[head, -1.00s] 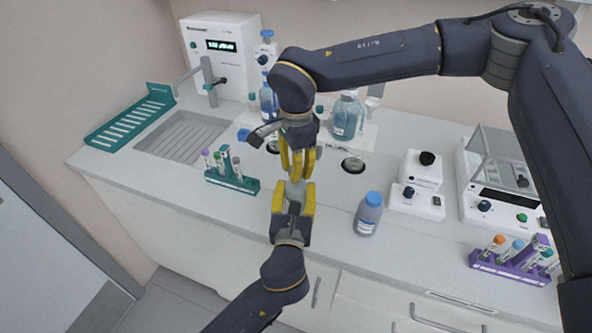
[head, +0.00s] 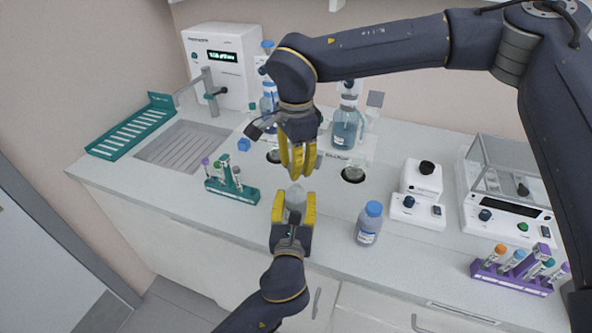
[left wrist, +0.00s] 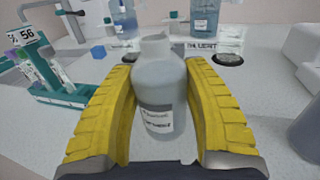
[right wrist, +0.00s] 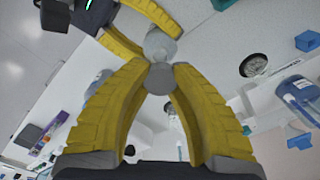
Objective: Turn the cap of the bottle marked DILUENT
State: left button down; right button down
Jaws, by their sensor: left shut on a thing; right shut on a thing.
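A pale grey bottle (left wrist: 160,85) with a white label stands upright between the fingers of my left gripper (head: 293,207), which is shut on its body. The label's print is too blurred to read for certain. In the left wrist view its neck shows bare at the top. My right gripper (head: 298,174) points down just above the bottle. In the right wrist view its fingertips are shut on a round grey cap (right wrist: 160,79), with the bottle (right wrist: 159,46) beyond it. A small gap shows between right fingertips and bottle in the head view.
A blue-capped bottle (head: 369,224) stands to the right on the counter. A green tube rack (head: 231,191) is to the left, a purple rack (head: 512,279) at far right. A balance (head: 505,200) stands right.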

pick_arm(q)
jog(key=c, duration=0.6)
grip_release()
jog(key=shift+o, duration=0.2)
